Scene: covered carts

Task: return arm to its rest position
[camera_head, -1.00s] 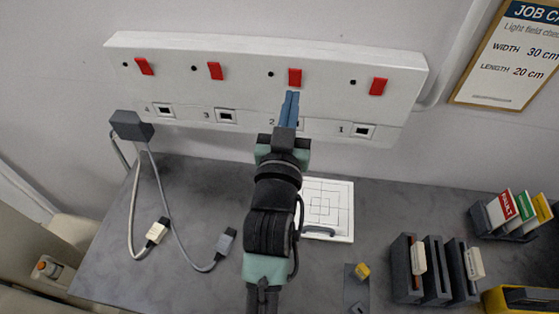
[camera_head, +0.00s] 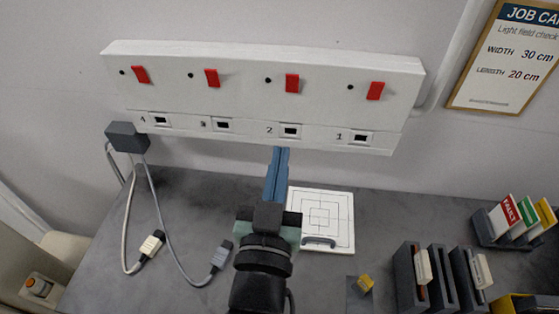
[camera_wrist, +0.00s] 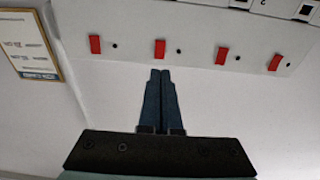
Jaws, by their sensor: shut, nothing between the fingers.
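My gripper (camera_head: 281,150) is in the middle of the head view, its two blue fingers together and empty. Its fingertips show just below the socket numbered 2 on the white wall panel (camera_head: 200,60), and I see a strip of socket face between them. In the wrist view the shut fingers (camera_wrist: 160,72) point toward the panel (camera_wrist: 130,28), with its red switches upside down. I cannot tell the exact gap to the panel. The lower part of my arm is cut off by the bottom of the head view.
A job card (camera_head: 505,60) hangs at upper right.

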